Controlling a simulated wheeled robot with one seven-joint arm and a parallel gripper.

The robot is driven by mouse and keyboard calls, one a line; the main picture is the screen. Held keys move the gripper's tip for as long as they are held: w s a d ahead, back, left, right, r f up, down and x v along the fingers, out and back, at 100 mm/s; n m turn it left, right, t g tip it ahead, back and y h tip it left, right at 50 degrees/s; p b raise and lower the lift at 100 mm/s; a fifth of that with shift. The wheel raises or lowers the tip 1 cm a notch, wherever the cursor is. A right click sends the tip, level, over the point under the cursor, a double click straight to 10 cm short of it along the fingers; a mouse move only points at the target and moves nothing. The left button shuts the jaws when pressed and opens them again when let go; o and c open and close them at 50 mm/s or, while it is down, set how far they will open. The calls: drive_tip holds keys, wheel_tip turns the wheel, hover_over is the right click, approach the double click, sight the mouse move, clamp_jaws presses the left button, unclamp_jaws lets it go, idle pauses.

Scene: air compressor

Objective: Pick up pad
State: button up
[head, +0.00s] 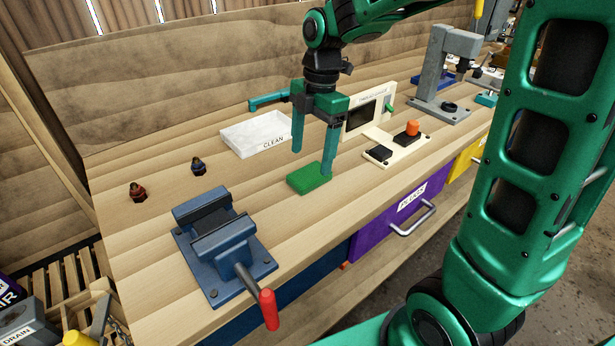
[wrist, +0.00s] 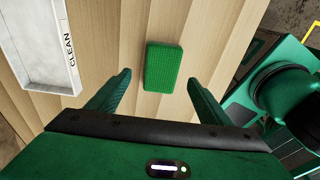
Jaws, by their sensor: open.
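The pad is a green rectangular block (head: 309,179) lying flat on the wooden workbench, in front of the white tray. In the wrist view the pad (wrist: 163,67) lies between and just beyond the two fingers. My gripper (head: 312,163) is open and points down over the pad, one finger on each side as seen from the wrist. In the head view the right finger overlaps the pad's right end. My gripper also shows in the wrist view (wrist: 158,82), with nothing between its fingers. I cannot tell the exact height of the fingertips above the bench.
A white tray marked CLEAN (head: 232,138) stands behind the pad. A blue vise (head: 216,240) with a red handle is at the front left. A cream panel with an orange button (head: 412,129) is to the right. Two small fittings (head: 138,191) sit at the left.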

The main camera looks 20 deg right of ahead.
sight(309, 172)
drive_tip(key=f, duration=0.5)
drive_tip(key=shift+s+a, duration=0.15)
drive_tip(key=shift+a, duration=0.05)
drive_tip(key=shift+c, duration=0.3)
drive_tip(key=shift+r, duration=0.1)
drive_tip(key=c, duration=1.2)
drive_tip(key=shift+o, duration=0.2)
drive_tip(key=shift+r, duration=0.4)
drive_tip(key=r, duration=0.2)
drive_tip(key=a+r, duration=0.1)
drive_tip(key=r, duration=0.1)
drive_tip(key=shift+s, duration=0.25)
drive_tip(key=s+a+r, duration=0.5)
drive_tip(key=a+r, duration=0.1)
drive_tip(key=a, duration=0.3)
drive_tip(key=shift+s, duration=0.35)
drive_tip(key=shift+r, duration=0.1)
